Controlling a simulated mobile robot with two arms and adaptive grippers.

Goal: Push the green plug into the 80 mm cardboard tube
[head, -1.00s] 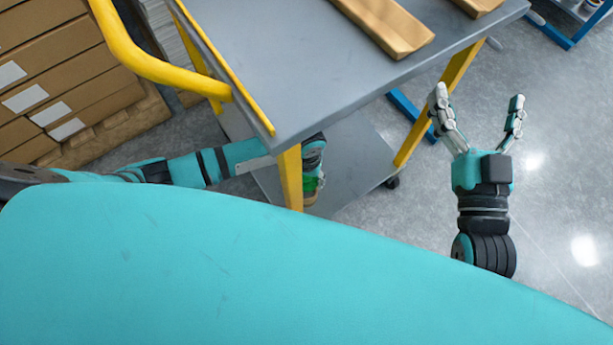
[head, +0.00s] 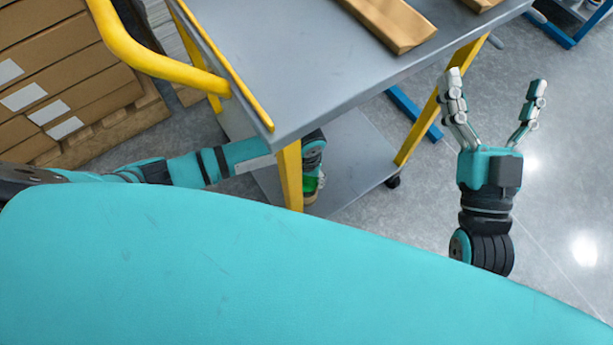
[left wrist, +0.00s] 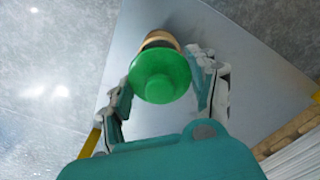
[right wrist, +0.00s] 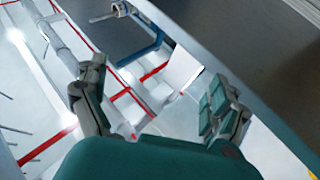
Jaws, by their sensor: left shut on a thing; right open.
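The green plug (left wrist: 160,78) is between the fingers of my left gripper (left wrist: 160,75) in the left wrist view, its round flange and knob facing the camera. A brown cylindrical piece with a dark patch (left wrist: 160,40), seemingly the cardboard tube, shows just beyond the plug; how far the plug sits in it is hidden. In the head view, my left gripper (head: 316,178) is below the cart top, partly hidden by it, with green and brown showing at its fingers. My right gripper (head: 497,105) is open and empty, right of the cart; its spread fingers also show in the right wrist view (right wrist: 158,95).
The grey cart top (head: 300,60) with a yellow frame stands above a lower grey shelf (head: 350,165). Brown cardboard pieces (head: 395,22) lie on the top. Stacked boxes (head: 60,70) stand on a pallet at left.

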